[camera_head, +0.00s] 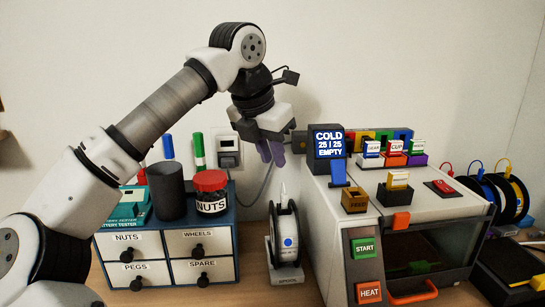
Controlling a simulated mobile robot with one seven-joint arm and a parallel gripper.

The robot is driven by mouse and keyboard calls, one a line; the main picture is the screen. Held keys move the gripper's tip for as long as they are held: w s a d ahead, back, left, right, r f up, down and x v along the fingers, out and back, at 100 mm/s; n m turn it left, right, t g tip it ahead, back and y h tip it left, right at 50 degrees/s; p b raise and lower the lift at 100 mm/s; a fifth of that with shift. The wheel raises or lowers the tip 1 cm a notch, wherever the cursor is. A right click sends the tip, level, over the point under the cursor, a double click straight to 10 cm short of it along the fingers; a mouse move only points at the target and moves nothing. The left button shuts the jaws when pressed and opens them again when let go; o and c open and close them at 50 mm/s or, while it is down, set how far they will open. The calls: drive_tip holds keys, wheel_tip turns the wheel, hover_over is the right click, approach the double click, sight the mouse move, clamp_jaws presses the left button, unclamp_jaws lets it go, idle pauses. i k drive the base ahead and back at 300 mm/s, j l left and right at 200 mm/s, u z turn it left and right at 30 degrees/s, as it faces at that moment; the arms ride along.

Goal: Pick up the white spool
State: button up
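The white spool (286,238) stands upright on edge in a small grey holder (287,273) labelled SPOOL. It has dark rims and a blue dot at its hub, and a pale strand end sticks up at its top. It sits on the table between the drawer cabinet and the printer. My gripper (271,153) hangs above the spool and slightly to its left, with its purple fingers pointing down. There is clear air between the fingertips and the spool, and nothing shows held. The fingers overlap at this angle, so their opening is unclear.
Left of the spool is a drawer cabinet (167,256) bearing a dark cup (168,191) and a red-lidded NUTS jar (211,194). Close on its right is the white printer (335,230) with a COLD display (328,143). Black spools (497,198) stand at far right.

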sight(284, 227)
drive_tip(key=k, duration=1)
